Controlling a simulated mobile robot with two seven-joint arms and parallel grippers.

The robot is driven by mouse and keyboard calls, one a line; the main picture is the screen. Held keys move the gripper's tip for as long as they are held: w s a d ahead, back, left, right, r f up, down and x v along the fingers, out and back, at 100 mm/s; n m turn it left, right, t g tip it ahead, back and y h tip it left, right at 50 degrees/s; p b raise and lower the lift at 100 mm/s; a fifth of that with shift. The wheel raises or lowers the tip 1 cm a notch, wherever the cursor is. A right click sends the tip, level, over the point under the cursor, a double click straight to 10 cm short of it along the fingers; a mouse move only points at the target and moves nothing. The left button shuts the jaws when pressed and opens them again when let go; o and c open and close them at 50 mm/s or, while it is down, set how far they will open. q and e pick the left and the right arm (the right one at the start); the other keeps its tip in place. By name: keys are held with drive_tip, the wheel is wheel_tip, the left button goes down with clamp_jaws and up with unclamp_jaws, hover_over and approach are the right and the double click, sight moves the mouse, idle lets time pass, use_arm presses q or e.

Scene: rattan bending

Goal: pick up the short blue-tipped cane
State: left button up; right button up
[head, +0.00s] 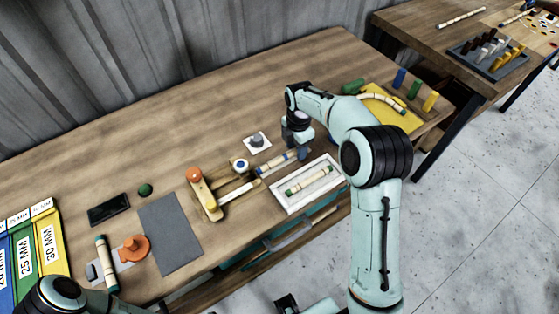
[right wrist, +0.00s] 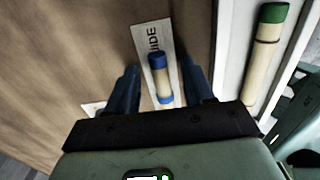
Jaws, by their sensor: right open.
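The short blue-tipped cane (right wrist: 162,88) is pale with a blue band at each end. In the right wrist view it lies between the two dark fingers of my right gripper (right wrist: 160,72), with a visible gap on both sides. In the head view the cane (head: 275,163) lies just left of the white tray, partly hidden by my right gripper (head: 301,150), which is low over its right end. The right gripper is open and holds nothing.
A white tray (head: 279,206) with a green-tipped cane (head: 309,180) stands close on the right. A light strip with "GUIDE" lettering (right wrist: 152,42) lies by the cane. A wooden jig with an orange knob (head: 194,175) is to the left.

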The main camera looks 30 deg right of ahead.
drive_tip(key=shift+f, duration=0.3)
clamp_jaws()
drive_tip(key=shift+r, duration=0.1)
